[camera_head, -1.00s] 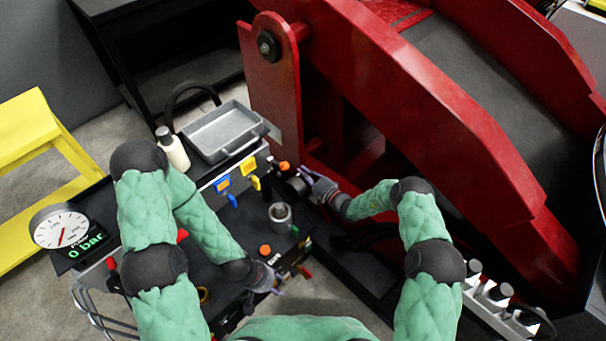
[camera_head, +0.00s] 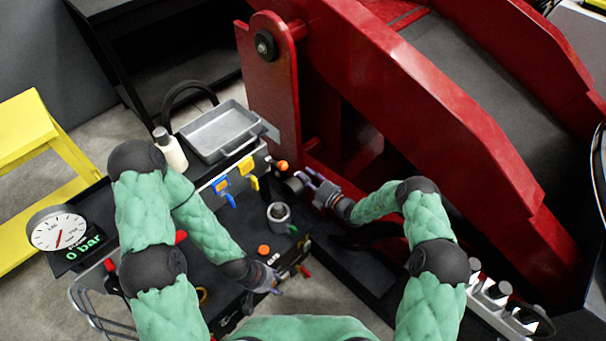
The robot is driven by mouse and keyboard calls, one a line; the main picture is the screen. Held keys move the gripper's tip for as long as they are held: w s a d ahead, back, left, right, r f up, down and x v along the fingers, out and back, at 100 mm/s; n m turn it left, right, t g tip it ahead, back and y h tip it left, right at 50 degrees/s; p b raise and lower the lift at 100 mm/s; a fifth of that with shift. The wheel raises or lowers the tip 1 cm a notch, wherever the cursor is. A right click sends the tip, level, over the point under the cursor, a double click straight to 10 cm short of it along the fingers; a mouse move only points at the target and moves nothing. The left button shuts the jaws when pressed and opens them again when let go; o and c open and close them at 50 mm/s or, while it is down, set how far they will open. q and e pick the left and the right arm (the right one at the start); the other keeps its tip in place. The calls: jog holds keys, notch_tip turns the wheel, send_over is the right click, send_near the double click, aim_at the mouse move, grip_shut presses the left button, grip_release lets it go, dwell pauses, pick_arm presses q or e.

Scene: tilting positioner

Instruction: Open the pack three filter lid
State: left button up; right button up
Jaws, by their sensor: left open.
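The power pack (camera_head: 225,262) is a dark unit at lower centre with coloured valves and caps. A grey metal cylinder (camera_head: 279,215) stands on its top. A dark round part (camera_head: 291,188) sits at its right edge, below an orange cap (camera_head: 282,166). I cannot tell which part is the pack three filter lid. My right gripper (camera_head: 307,181) is just right of the dark round part, its fingers apart with nothing visible between them. My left gripper (camera_head: 277,284) is open and low over the pack's front edge, near a red handle (camera_head: 303,271).
A grey tray (camera_head: 213,133) and a white bottle (camera_head: 169,149) stand behind the pack. A pressure gauge (camera_head: 57,231) reading 0 bar is at left. The red positioner frame (camera_head: 430,110) rises close on the right. A yellow stand (camera_head: 28,130) is at far left.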

jog(key=v, duration=0.9)
jog(key=shift+s+d, duration=0.25)
jog(key=shift+s, duration=0.05)
jog(key=s+a+f+n+g+p, duration=0.1)
jog(key=s+a+f+n+g, duration=0.2)
jog(key=s+n+g, duration=0.6)
jog(key=s+a+f+n+g, duration=0.35)
jog(key=s+n, duration=0.35)
jog(key=s, duration=0.5)
jog(key=s+d+r+n+h, duration=0.1)
jog(key=s+d+n+h, duration=0.3)
jog(key=n, duration=0.9)
jog(key=s+d+r+n+h+p, duration=0.1)
jog(key=s+d+n+h, duration=0.3)
jog(key=n, duration=1)
jog(key=shift+s+d+r+n+h, duration=0.15)
jog(key=shift+s+r+n+h, duration=0.2)
jog(key=shift+s, duration=0.35)
